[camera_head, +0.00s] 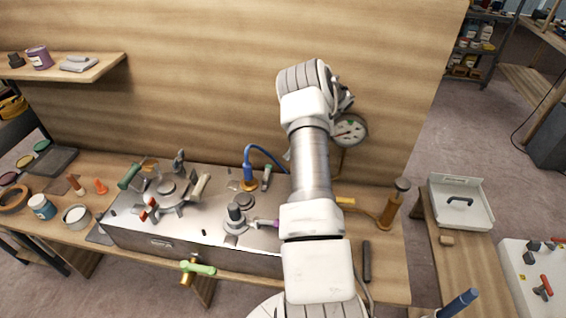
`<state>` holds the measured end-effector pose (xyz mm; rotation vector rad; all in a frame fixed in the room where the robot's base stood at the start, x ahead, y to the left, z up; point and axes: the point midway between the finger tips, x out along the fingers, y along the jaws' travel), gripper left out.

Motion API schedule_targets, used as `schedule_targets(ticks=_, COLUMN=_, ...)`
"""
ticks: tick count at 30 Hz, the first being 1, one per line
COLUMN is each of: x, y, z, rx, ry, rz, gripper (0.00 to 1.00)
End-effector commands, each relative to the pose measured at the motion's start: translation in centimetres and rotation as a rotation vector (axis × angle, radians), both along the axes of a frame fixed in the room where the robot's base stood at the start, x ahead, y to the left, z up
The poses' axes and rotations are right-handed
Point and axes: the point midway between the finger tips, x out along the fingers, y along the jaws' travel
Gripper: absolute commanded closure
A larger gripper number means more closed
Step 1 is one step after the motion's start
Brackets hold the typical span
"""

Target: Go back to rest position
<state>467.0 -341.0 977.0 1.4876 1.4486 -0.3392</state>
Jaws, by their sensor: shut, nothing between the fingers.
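My arm rises from the bottom middle in front of the bench and bends at its top against the wooden back wall. My gripper cannot be made out; the arm's own links hide whatever lies behind them. I see nothing carried by the arm. The arm covers part of the grey metal panel (140,236) and of the bench behind it.
The panel bears a blue curved hose (262,150), valves and coloured handles. A pressure gauge (349,131) sits just right of the arm. A shelf (102,64) is at upper left. A white tray (475,217) stands on the right bench. Floor shows between benches.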

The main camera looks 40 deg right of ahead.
Motion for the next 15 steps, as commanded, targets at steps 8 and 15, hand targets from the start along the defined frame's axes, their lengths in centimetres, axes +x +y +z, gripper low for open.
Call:
schedule_targets(ticks=8, x=-0.39, y=-0.58, z=0.67, rx=0.001, ry=0.003, rz=0.0, gripper=1.0)
schedule_targets(ticks=15, x=-0.38, y=-0.57, z=0.64, rx=0.001, ry=0.003, rz=0.0, gripper=1.0)
